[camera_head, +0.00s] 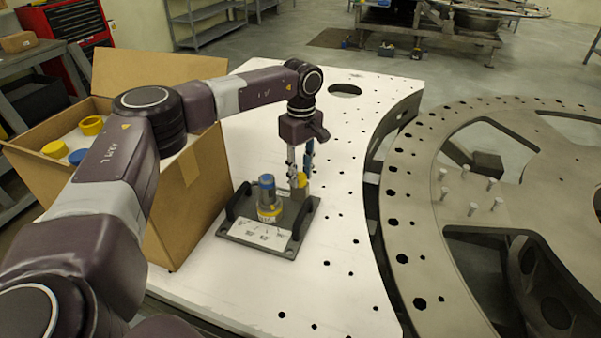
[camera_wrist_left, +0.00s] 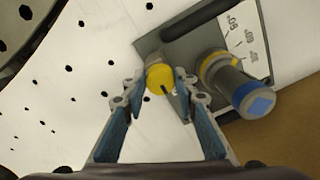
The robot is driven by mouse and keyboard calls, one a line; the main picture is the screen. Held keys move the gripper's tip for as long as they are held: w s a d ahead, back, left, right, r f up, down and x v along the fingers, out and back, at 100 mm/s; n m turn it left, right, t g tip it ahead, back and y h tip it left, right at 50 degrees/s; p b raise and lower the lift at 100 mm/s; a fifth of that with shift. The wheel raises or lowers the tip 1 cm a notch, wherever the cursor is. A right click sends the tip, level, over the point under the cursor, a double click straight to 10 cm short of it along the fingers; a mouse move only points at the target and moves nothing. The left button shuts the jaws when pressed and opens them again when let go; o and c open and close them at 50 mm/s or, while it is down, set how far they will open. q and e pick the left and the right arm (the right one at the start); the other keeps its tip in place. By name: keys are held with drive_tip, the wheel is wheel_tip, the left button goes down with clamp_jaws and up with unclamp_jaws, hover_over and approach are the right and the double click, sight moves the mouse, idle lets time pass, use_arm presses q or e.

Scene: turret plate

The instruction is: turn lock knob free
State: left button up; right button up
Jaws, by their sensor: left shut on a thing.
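The lock knob (camera_head: 302,180) is small, round and yellow, on the right back corner of a dark grey plate (camera_head: 228,228). In the left wrist view the knob (camera_wrist_left: 159,78) has a dark mark on its face. My left gripper (camera_head: 300,174) points down over it, and its two blue-grey fingers (camera_wrist_left: 158,88) are shut on the knob from both sides. Beside it stands a grey cylinder (camera_head: 268,196) with a blue top and a yellow ring at its base; it also shows in the left wrist view (camera_wrist_left: 230,82). My right gripper is not in view.
The plate has dark handles and a white scale label (camera_head: 259,236). It lies on a white perforated table (camera_head: 345,225). An open cardboard box (camera_head: 188,215) with yellow and blue-capped items stands close on the left. A large grey ring structure (camera_head: 420,180) is on the right.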

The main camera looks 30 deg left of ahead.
sight(300, 175)
use_arm(q)
drive_tip(key=shift+n, duration=0.3)
drive_tip(key=n, duration=0.3)
drive_tip(key=shift+n, duration=0.3)
drive_tip(key=n, duration=0.4)
drive_tip(key=shift+w+n, duration=0.1)
drive_tip(key=shift+n, duration=0.2)
drive_tip(key=n, duration=0.4)
drive_tip(key=shift+a+n, duration=0.1)
drive_tip(key=shift+n, duration=0.2)
drive_tip(key=shift+w+r+n, duration=0.1)
drive_tip(key=shift+n, duration=2.1)
drive_tip(key=o, duration=1.2)
drive_tip(key=shift+c, duration=0.2)
wheel_tip(300, 175, up, 12)
